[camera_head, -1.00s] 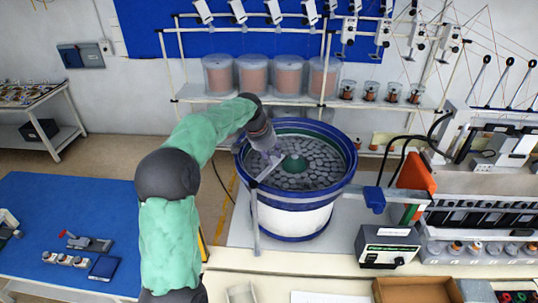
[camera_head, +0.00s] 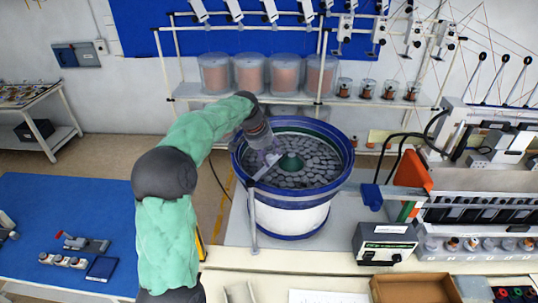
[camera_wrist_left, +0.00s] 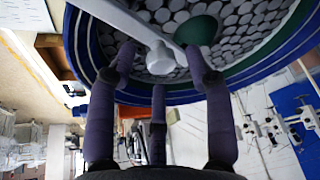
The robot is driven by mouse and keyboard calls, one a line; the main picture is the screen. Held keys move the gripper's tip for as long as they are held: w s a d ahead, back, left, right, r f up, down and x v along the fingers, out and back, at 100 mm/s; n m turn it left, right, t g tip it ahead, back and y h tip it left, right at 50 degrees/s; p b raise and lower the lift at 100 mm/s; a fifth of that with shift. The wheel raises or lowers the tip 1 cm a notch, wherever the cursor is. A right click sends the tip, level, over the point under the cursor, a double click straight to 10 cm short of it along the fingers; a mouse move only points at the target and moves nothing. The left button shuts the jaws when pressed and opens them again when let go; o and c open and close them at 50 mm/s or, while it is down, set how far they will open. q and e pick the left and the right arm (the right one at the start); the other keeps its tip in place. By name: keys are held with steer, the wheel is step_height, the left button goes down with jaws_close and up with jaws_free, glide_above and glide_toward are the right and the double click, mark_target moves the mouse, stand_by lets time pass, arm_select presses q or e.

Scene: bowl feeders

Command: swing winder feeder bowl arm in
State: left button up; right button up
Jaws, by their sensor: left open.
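The winder feeder bowl (camera_head: 295,205) is a round white bowl with a blue rim, full of grey discs around a green centre. Its pale bar-shaped arm (camera_head: 257,179) runs from a post at the bowl's front left inward over the discs. My left gripper (camera_head: 266,160) is above the left part of the bowl, by the bar. In the left wrist view, the gripper's dark fingers (camera_wrist_left: 160,72) are spread open around a round white knob (camera_wrist_left: 160,58) under the arm bar (camera_wrist_left: 130,20). I cannot tell whether they touch it. My right gripper is not in view.
An orange part (camera_head: 412,170) and a winding machine (camera_head: 480,190) stand right of the bowl. A control box (camera_head: 385,243) sits at its front right. A shelf with copper spools (camera_head: 250,74) is behind. A blue table (camera_head: 50,205) is at left.

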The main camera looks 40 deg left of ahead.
arm_select(q)
steer(key=v, duration=1.1)
steer(key=shift+r, duration=0.25)
